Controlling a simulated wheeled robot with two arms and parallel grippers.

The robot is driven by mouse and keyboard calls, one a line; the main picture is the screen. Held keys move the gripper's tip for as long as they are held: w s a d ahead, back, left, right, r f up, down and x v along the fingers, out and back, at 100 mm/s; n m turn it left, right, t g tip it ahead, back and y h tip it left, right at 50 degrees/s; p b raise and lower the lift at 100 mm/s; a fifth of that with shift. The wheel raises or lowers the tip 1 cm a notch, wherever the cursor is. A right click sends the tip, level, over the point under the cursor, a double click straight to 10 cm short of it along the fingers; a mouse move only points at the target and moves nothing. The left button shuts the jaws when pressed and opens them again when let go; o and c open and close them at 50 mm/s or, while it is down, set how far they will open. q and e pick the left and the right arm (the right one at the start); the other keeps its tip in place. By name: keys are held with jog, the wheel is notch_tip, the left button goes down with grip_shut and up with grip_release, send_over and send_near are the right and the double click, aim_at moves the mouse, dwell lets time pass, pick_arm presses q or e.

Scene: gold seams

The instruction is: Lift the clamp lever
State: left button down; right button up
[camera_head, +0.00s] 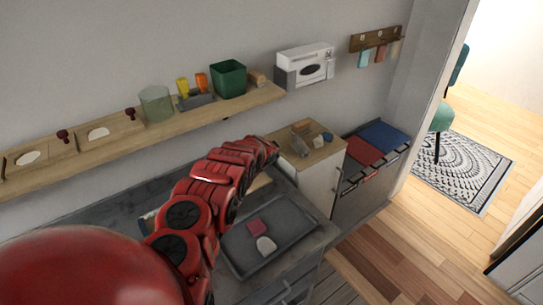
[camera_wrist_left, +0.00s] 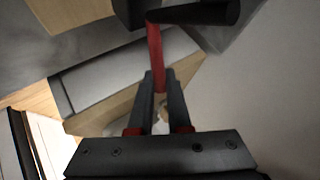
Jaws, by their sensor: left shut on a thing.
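In the left wrist view a thin red lever (camera_wrist_left: 155,50) runs down from a dark cylindrical part (camera_wrist_left: 196,13) at the top. My left gripper (camera_wrist_left: 159,82) is shut on the lever's lower end, with one dark finger on each side. In the head view my red left arm reaches to a wood-topped cabinet, and its far end (camera_head: 273,149) is beside the small items there. The fingers and the lever cannot be made out in that view. My right gripper is not in view.
A dark tray (camera_head: 289,239) holds a pink piece and a pale piece. A wall shelf (camera_head: 223,105) bears a green bin (camera_head: 229,79) and a glass container (camera_head: 156,104).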

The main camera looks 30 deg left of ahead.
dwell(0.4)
pick_arm(q)
jog(key=c, duration=0.9)
grip_release()
jog(key=shift+o, duration=0.2)
jog(key=shift+d, duration=0.1)
